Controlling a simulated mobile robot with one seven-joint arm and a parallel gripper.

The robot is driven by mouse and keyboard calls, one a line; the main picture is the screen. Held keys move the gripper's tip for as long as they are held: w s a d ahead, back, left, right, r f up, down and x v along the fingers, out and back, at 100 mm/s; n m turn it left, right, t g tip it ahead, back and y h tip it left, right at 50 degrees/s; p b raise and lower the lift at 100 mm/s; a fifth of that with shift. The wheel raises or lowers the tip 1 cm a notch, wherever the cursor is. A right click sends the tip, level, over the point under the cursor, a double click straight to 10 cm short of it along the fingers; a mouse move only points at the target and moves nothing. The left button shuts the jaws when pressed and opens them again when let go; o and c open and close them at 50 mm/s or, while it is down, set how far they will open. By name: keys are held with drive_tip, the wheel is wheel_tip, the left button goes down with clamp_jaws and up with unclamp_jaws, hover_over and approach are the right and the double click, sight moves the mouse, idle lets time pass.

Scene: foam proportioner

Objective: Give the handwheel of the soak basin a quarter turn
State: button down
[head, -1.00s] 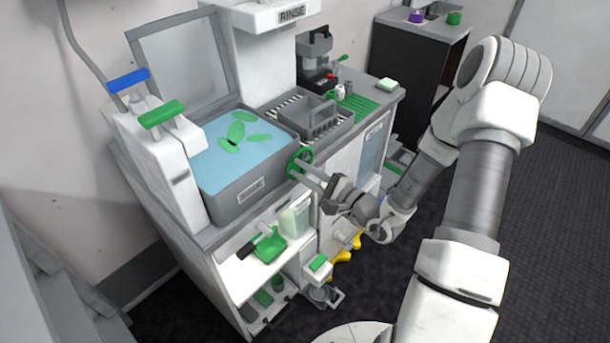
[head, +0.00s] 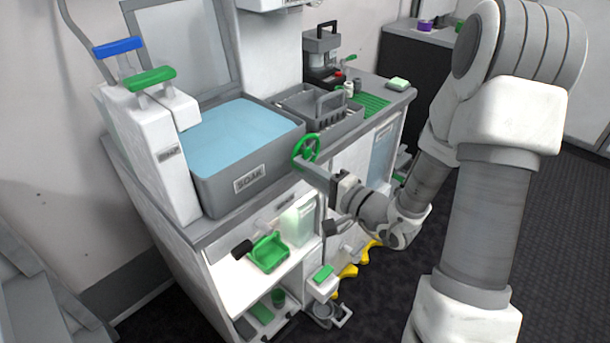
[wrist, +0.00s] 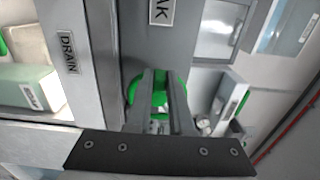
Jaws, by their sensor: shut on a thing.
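The soak basin (head: 218,185) is a grey box labelled SOAK, filled with plain blue liquid, at the counter's front. Its green handwheel (head: 312,143) stands at the basin's right front corner. My gripper (head: 303,166) reaches it from the lower right and is shut on the wheel, its fingers at the lower part of the rim. In the wrist view the handwheel (wrist: 133,92) shows as green curves beside and between the two long grey fingers of my gripper (wrist: 162,76). The fingers hide part of the wheel.
A grey slotted rack (head: 320,110) stands right of the basin, with a coffee-maker-like device (head: 322,55) behind. A unit with blue (head: 118,46) and green (head: 150,79) handles stands at left. Open shelves below hold a green scoop (head: 269,253). A DRAIN label (wrist: 68,53) is near the wheel.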

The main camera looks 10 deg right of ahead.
idle(0.4)
drive_tip(key=c, duration=0.8)
unclamp_jaws()
drive_tip(key=p+v, duration=0.6)
drive_tip(key=v, duration=1.1)
drive_tip(key=shift+s+d+p, duration=0.15)
drive_tip(key=shift+p, duration=0.2)
